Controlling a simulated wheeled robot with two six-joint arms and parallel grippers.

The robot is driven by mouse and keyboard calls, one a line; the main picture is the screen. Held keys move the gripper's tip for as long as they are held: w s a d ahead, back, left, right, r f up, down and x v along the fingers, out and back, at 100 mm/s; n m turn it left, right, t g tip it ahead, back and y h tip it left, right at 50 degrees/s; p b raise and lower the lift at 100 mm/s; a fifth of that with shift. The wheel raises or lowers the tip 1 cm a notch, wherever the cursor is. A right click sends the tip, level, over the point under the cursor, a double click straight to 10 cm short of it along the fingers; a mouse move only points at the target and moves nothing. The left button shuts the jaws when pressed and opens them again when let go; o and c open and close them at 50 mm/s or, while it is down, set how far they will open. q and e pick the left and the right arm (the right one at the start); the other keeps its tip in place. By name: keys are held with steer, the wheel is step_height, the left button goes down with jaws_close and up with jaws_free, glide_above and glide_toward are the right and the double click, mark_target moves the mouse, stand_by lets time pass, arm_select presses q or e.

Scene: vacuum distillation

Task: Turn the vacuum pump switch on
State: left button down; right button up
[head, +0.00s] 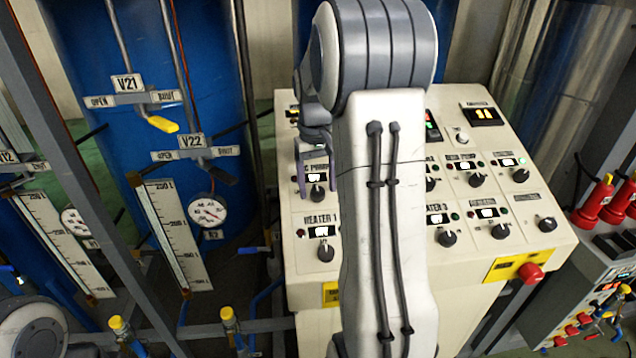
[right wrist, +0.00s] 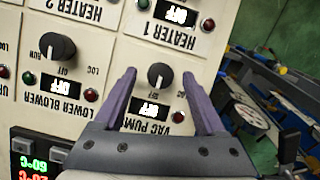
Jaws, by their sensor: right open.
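The vacuum pump switch is a black rotary knob (right wrist: 160,76) on a cream control panel (head: 540,262). In the right wrist view it appears upside down, with the "VAC PUMP" label and a lit display (right wrist: 151,109) reading "OFF" beside it. In the head view the knob (head: 317,193) is on the panel's left side. My right gripper (right wrist: 160,72) is open. Its two purple fingertips are on either side of the knob, with gaps visible. Whether they touch the panel cannot be told. In the head view the right gripper (head: 317,190) is partly hidden by my right arm. My left gripper is out of view.
Nearby are the Heater 1 knob (head: 326,253), the lower blower knob (right wrist: 57,46) and several other knobs. A red button (head: 531,272) is at the panel's lower right. Valves, gauges and a blue tank (head: 95,55) stand to the left.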

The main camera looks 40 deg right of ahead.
steer(key=shift+f, duration=0.4)
jaws_close()
